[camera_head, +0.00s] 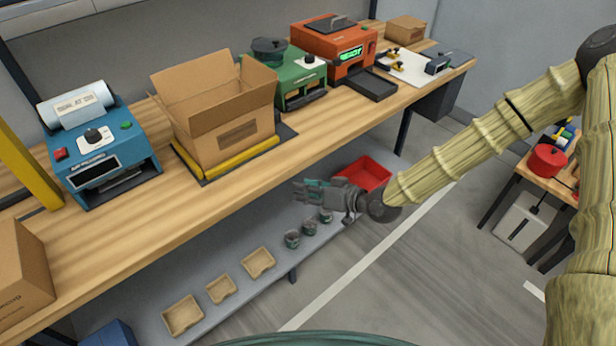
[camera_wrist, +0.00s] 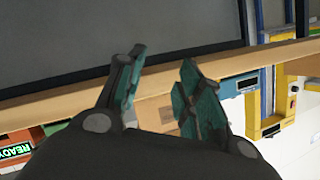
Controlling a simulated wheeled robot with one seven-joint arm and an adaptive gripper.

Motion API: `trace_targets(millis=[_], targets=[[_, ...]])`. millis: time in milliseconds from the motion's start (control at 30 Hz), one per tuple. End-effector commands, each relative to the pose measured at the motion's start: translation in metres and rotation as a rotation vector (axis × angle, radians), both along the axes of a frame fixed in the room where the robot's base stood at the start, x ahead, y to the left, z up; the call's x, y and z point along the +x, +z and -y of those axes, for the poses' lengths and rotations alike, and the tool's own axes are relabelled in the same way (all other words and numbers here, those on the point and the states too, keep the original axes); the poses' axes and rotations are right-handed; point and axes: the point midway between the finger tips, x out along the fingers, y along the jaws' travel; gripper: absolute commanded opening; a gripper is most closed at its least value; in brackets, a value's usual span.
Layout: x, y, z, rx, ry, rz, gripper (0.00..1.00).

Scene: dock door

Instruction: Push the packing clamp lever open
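I cannot clearly pick out the packing clamp lever. Small yellow-and-black clamp-like parts (camera_head: 393,60) sit on a white board (camera_head: 412,68) at the far right end of the bench in the head view, too small to tell which part is a lever or how it stands. My gripper (camera_head: 312,190) is in front of the bench's front edge, well apart from that board, pointing left. In the wrist view my gripper (camera_wrist: 163,68) has its two teal-padded fingers apart, with nothing between them.
The wooden bench (camera_head: 150,230) carries a blue sealing machine (camera_head: 100,150), an open carton (camera_head: 222,115), a green machine (camera_head: 300,85) and an orange machine (camera_head: 335,50) reading READY. A red bin (camera_head: 368,172) is below.

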Motion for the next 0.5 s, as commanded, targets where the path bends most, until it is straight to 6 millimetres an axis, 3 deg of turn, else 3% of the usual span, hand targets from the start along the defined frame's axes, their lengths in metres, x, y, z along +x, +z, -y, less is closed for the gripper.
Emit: trace_targets(millis=[200,500], targets=[[-0.012,-0.018,-0.001,-0.016,-0.006,-0.048,0.36],[-0.016,-0.025,-0.001,-0.022,-0.009,-0.065,0.36]])
